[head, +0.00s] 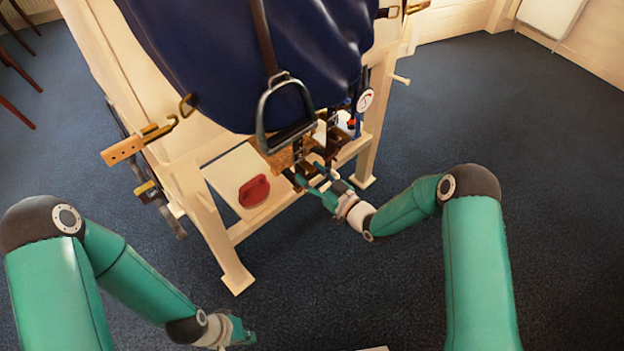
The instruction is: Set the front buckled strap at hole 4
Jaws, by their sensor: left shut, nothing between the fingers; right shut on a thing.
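A dark blue saddle piece (270,55) lies over a pale wooden stand (212,215). Below its lower edge, brown straps with small metal fittings (301,150) hang close together, partly hidden by a stirrup. My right gripper (312,178) is at the lower end of these straps, shut on what looks like a strap end; the held part is small and mostly hidden. I cannot make out the holes there or which strap is the front one. My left gripper (246,334) is shut and empty, low at the bottom of the view, away from the straps.
A metal stirrup (262,118) hangs just above my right gripper. A red object (254,191) lies on the stand's lower board. A round dial (366,100) is at the right.

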